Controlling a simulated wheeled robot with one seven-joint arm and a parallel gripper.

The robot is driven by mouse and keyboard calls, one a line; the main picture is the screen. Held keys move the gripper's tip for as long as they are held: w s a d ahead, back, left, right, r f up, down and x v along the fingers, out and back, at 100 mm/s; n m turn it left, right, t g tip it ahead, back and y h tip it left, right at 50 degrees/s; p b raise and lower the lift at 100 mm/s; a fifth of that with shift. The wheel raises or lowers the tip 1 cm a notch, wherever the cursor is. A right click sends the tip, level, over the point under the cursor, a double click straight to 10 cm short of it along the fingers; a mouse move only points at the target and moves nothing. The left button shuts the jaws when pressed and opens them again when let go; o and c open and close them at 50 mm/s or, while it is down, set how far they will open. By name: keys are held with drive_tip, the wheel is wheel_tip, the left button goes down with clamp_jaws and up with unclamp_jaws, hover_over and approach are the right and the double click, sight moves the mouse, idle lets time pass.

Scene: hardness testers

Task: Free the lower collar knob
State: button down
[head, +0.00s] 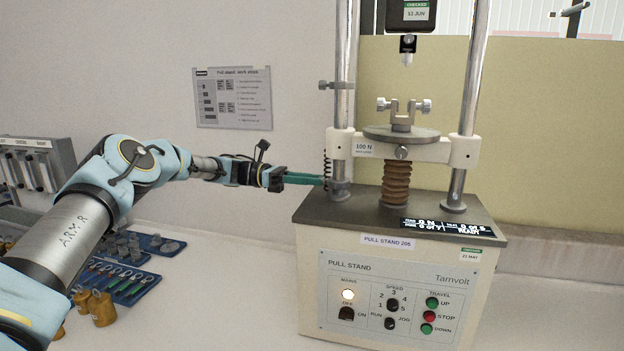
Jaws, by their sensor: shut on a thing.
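The pull stand (395,270) stands on the bench with two upright steel columns. The lower collar (341,188) sits near the foot of the left column, below the white crosshead (435,150). My gripper (322,180) reaches in level from the left. Its green fingers are shut on the lower collar knob at the collar's left side. The fingertips hide the knob almost wholly, so its turn cannot be seen. The upper collar (342,86), with its own knob (324,85), sits higher on the same column, above the crosshead.
A coiled black cable (326,165) hangs close by my fingertips. A bellows (397,183) stands between the columns. The front panel's mains lamp (348,295) is lit. A blue tray (125,285) of small parts and brass weights (101,308) lie at left.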

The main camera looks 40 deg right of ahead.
idle(0.4)
drive_tip(key=c, duration=0.7)
unclamp_jaws()
drive_tip(key=b+v, duration=0.5)
drive_tip(key=v, duration=0.5)
drive_tip(key=shift+w+a, duration=0.2)
drive_tip(key=shift+w, duration=0.15)
